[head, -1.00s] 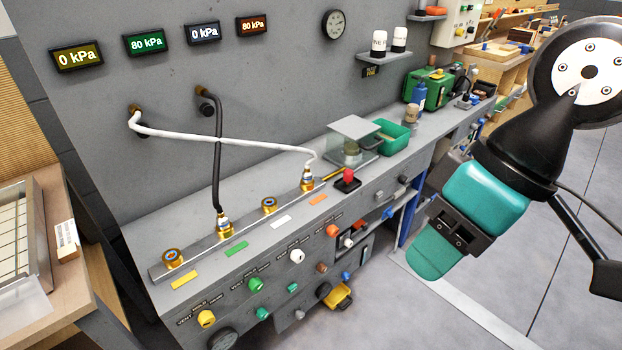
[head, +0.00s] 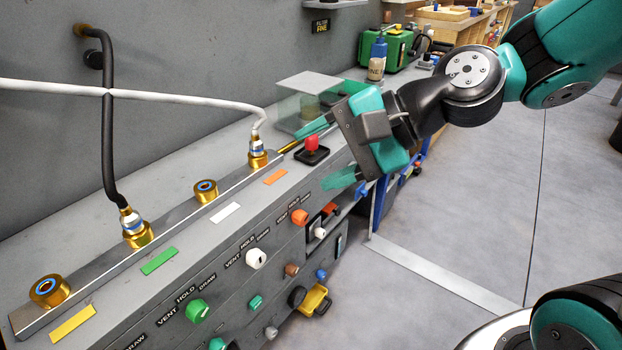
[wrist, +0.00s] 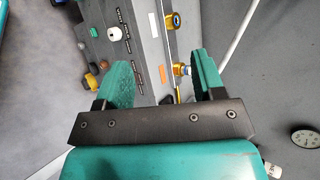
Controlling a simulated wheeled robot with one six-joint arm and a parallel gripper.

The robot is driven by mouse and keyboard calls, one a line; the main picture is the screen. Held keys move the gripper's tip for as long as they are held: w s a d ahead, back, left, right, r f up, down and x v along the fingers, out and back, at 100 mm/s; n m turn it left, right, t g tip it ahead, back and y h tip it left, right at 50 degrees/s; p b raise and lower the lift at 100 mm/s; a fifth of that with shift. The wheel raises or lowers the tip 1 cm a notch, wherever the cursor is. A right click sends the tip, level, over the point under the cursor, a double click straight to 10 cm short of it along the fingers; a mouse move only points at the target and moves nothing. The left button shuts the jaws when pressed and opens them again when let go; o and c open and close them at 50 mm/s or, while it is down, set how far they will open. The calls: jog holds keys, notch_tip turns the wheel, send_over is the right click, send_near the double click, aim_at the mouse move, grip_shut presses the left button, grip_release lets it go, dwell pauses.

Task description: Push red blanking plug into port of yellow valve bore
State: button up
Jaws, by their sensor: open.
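The red blanking plug (head: 312,143) stands upright in a small black holder (head: 311,157) on the bench, right of the orange label. My gripper (head: 311,160) is open and empty. In the head view its two teal fingers appear above and below the plug; I cannot tell their distance from it. The wrist view shows the open fingers (wrist: 163,80) too, but I cannot make out the plug there. The yellow valve's bore (head: 50,289) is an open brass port with a blue ring, behind the yellow label (head: 73,325) at the rail's near left end.
The metal rail (head: 170,222) also carries another open port (head: 206,190) and two fittings with a black hose (head: 107,130) and a white hose (head: 180,92). A clear-sided box (head: 305,100) stands behind the plug. Several knobs stick out of the bench front. Open floor lies right.

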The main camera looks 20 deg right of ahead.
jog(key=w+d+f+m+t+b, duration=0.6)
jog(key=w+f+m+b, duration=0.2)
jog(key=f+m+b, duration=0.3)
jog(key=m+t+h+b, duration=0.2)
jog(key=m+t+b, duration=0.25)
jog(key=m, duration=0.65)
send_near(316, 139)
jog(key=shift+t, duration=0.25)
jog(key=p+x, duration=0.1)
jog(key=p, duration=0.1)
jog(key=p+x, duration=0.2)
jog(key=p, duration=0.1)
jog(key=p+x, duration=0.2)
jog(key=p, duration=0.1)
jog(key=shift+s+a+f, duration=0.1)
jog(key=shift+a+f, duration=0.2)
jog(key=x, duration=0.4)
jog(key=p+x, duration=0.1)
jog(key=x, duration=0.1)
jog(key=shift+w+d+r, duration=0.1)
jog(key=shift+w+d, duration=0.1)
jog(key=shift+w, duration=0.1)
jog(key=c, duration=1.1)
jog(key=shift+c, duration=0.2)
